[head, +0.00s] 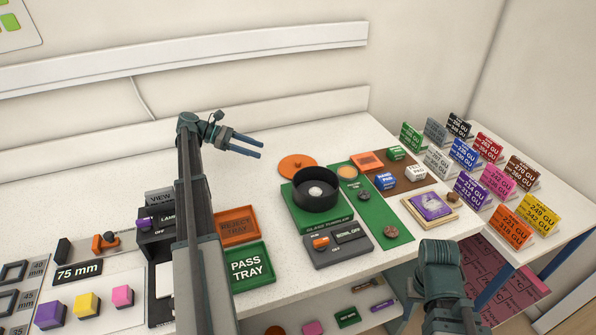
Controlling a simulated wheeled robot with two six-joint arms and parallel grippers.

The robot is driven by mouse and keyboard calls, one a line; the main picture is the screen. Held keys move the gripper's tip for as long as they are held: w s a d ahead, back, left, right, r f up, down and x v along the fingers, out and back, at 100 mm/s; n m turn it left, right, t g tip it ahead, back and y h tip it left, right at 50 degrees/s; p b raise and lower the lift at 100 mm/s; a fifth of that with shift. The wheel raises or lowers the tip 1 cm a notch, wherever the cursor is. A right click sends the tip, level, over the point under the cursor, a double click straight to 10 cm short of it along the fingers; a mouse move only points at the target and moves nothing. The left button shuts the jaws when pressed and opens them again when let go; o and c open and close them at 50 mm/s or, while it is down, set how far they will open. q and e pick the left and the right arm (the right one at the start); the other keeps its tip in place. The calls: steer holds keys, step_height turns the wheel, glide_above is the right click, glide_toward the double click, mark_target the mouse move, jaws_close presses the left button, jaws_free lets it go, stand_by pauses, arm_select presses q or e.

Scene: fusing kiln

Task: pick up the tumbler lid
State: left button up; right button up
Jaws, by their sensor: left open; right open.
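The orange round disc, which looks like the tumbler lid (297,167), lies flat on the white bench just behind the black tumbler bowl (315,202). The bowl is open at the top, with a pale round spot inside, and stands on a green base (322,222). My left gripper (260,149) is open and empty, with blue fingers pointing right. In the picture it is left of and slightly above the disc, apart from it. My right arm shows at the lower right, but its fingers are not visible.
A grey switch box (338,250) stands in front of the bowl. A red tray (237,226) and a green pass tray (251,267) lie to the left. The bench behind the disc is clear.

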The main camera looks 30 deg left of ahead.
arm_select(q)
steer(key=b, duration=0.3)
glide_toward(297, 161)
steer(key=shift+w+d+f, duration=0.2)
steer(key=shift+d+f, duration=0.25)
steer(key=shift+d, duration=0.1)
steer(key=shift+w+d+f, duration=0.2)
steer(key=shift+d+f, duration=0.25)
steer(key=shift+d, duration=0.1)
steer(key=shift+w+d, duration=0.2)
steer(key=shift+d, duration=0.15)
steer(key=x, duration=0.2)
steer(key=b+x, duration=0.1)
steer(key=x, duration=0.2)
steer(key=shift+w+d+r, duration=0.15)
steer(key=shift+d+r, duration=0.05)
jaws_close()
